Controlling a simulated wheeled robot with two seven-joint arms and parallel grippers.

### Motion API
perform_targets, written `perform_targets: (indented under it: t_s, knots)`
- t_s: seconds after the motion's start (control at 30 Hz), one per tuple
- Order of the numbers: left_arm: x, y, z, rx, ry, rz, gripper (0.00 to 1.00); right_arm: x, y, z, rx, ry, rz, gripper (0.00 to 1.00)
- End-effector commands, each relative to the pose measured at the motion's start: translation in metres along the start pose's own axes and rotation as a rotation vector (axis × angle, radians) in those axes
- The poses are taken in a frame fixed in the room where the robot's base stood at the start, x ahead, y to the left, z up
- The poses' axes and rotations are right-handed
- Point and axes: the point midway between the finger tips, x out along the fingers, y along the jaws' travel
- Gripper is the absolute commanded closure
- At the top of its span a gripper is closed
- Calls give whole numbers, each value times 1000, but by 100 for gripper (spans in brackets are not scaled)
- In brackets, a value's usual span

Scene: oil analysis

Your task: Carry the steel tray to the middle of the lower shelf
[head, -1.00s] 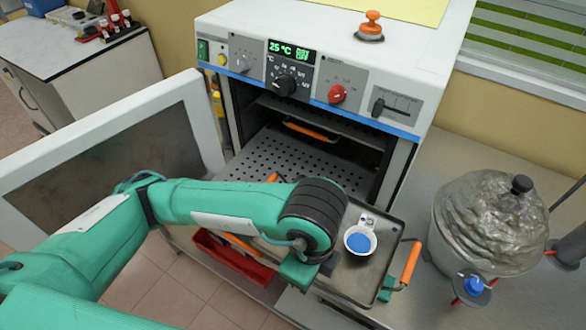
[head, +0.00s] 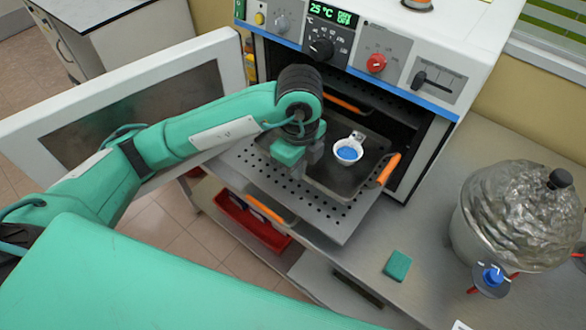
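The steel tray (head: 332,178) is inside the open front of the oven, on or just above the pulled-out perforated lower shelf (head: 342,227). I cannot tell whether it touches the shelf. A white dish with blue contents (head: 348,150) is in the tray. The tray's right orange handle (head: 389,168) is free. My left gripper (head: 308,160) is at the tray's left side, fingers pointing down, and appears closed on that side. The gripper hides the left handle and the exact grip. My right gripper is not in view.
The oven door (head: 125,110) stands open at the left, behind my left arm. An upper shelf with an orange handle (head: 345,104) is above the tray. A green sponge (head: 398,265) and a foil-covered vessel (head: 520,213) are on the counter. A red bin (head: 250,220) is below.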

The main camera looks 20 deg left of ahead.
Motion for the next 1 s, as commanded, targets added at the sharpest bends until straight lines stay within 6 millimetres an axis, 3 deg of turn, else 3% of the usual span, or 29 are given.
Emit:
perform_targets:
  t_s: [0.27, 0.87, 1.0]
  knots:
    - [-1, -19, 28, -2, 1, -1, 100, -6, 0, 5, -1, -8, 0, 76]
    - [39, -18, 27, 1, 2, -1, 100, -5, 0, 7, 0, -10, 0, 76]
    - [56, -18, 28, -1, 2, 2, 100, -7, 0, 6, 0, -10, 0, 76]
